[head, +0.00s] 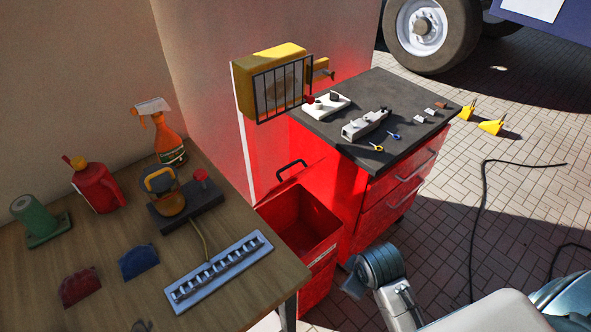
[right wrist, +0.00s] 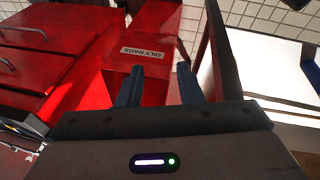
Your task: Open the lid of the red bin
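The red bin (head: 322,259) stands between the wooden table and the red drawer cabinet. Its top is open and I see into its inside. A red flap with a black handle (head: 291,167), which looks like the lid, stands raised at its back. In the right wrist view the bin's front carries a white "OILY RAGS" label (right wrist: 143,53). My right gripper (right wrist: 158,75) has its two fingers apart with nothing between them, in front of the bin. In the head view my right gripper (head: 356,284) is low, right of the bin's front. My left gripper is not in view.
The red cabinet (head: 384,196) with drawers stands close right of the bin, its dark top holding tools. The wooden table (head: 229,293) with a power strip (head: 220,270) and bottles is on the left. A black cable (head: 485,220) lies on the open paved floor at right.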

